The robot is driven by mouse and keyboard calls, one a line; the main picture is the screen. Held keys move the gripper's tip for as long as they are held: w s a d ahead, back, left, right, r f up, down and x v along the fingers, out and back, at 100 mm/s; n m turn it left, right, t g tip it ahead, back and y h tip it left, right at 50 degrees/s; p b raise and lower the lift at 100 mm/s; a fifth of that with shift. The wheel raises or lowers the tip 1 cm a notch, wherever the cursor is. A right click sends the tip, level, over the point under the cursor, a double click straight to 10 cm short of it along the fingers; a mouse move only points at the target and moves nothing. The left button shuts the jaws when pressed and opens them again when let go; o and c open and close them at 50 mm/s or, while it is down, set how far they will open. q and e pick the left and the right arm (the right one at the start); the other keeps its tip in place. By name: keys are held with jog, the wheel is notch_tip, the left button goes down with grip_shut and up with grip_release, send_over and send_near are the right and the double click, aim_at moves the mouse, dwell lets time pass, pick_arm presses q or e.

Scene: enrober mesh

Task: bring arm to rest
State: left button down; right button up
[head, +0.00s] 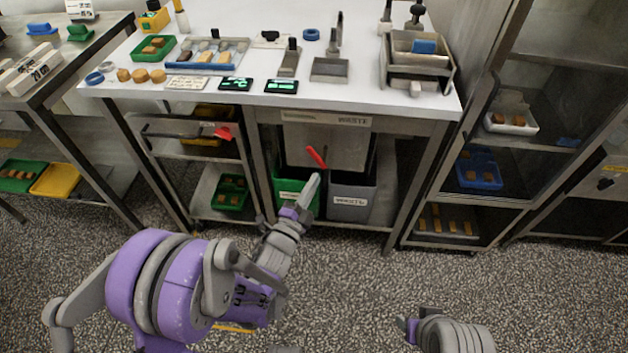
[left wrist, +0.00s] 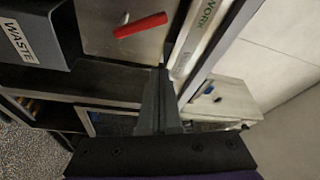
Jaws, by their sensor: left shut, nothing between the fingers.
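My left arm (head: 165,280) reaches from the lower left toward the front of the middle table. My left gripper (head: 312,182) is shut and empty, with its fingers pointing up and away in front of the bins. In the left wrist view the closed fingers (left wrist: 158,95) run together with nothing between them. Part of my right arm (head: 455,334) shows at the bottom right edge, and its gripper is not seen.
A red handle (head: 316,157) on a metal flap is just beyond the left fingertips. Below stand a green bin (head: 297,194) and a grey bin (head: 352,201). The white worktop (head: 330,95) carries trays and tools. A steel rack (head: 480,130) is right. Front floor is clear.

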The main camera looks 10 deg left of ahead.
pick_arm(q)
jog(key=shift+a, duration=0.1)
jog(key=s+a+n+g+y, duration=0.5)
jog(key=s+a+n+y, duration=0.15)
jog(key=a+n, duration=0.3)
jog(key=s+a+f+n+g, duration=0.15)
jog(key=s+n+g, duration=0.25)
jog(key=s, duration=0.7)
jog(key=s+f+n+g, duration=0.2)
jog(key=s+n+g, duration=0.25)
jog(key=s, duration=0.75)
notch_tip(320, 180, up, 24)
jog(key=w+p, duration=0.1)
jog(key=p, duration=2)
jog(key=shift+t, duration=0.35)
pick_arm(e)
notch_tip(320, 180, up, 24)
jog(key=w+t, duration=0.1)
jog(key=shift+w+r, duration=0.2)
